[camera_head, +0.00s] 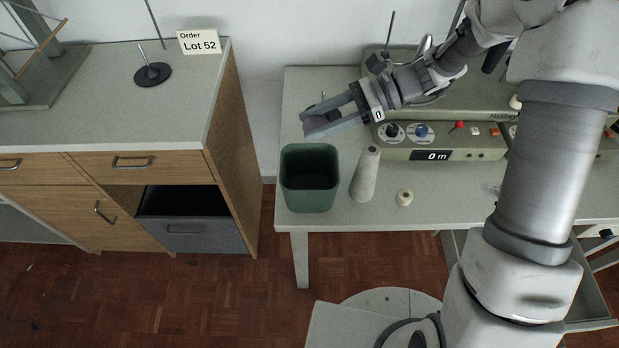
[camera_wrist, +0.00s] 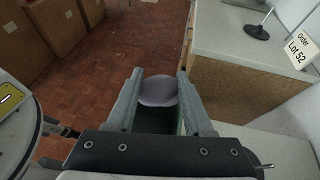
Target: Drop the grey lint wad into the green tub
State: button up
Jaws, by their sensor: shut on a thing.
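The green tub (camera_head: 310,180) stands near the front left corner of the right-hand table, its mouth facing up. My gripper (camera_head: 312,122) is just above and behind the tub's back rim in the head view. It is shut on the grey lint wad (camera_wrist: 158,91), which shows between the two fingers in the wrist view. In the head view the wad (camera_head: 317,126) is partly hidden by the fingers. Part of the dark green tub (camera_wrist: 158,122) shows beneath the wad in the wrist view. The tub's floor is too dark to make out.
A grey cone (camera_head: 365,174) stands just right of the tub, with a small pale spool (camera_head: 404,198) beside it. A control box (camera_head: 440,141) with knobs lies behind. A gap separates the table from the wooden cabinet (camera_head: 232,150), which has an open drawer (camera_head: 190,233).

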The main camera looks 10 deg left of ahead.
notch_tip(320, 180, down, 5)
jog(key=b, duration=0.3)
jog(key=shift+r, duration=0.1)
jog(key=o, duration=1.4)
jog(key=shift+w+d, duration=0.1)
jog(key=p+v, duration=0.1)
jog(key=v, duration=1.6)
jog(key=shift+d+r, duration=0.1)
jog(key=shift+r, duration=0.05)
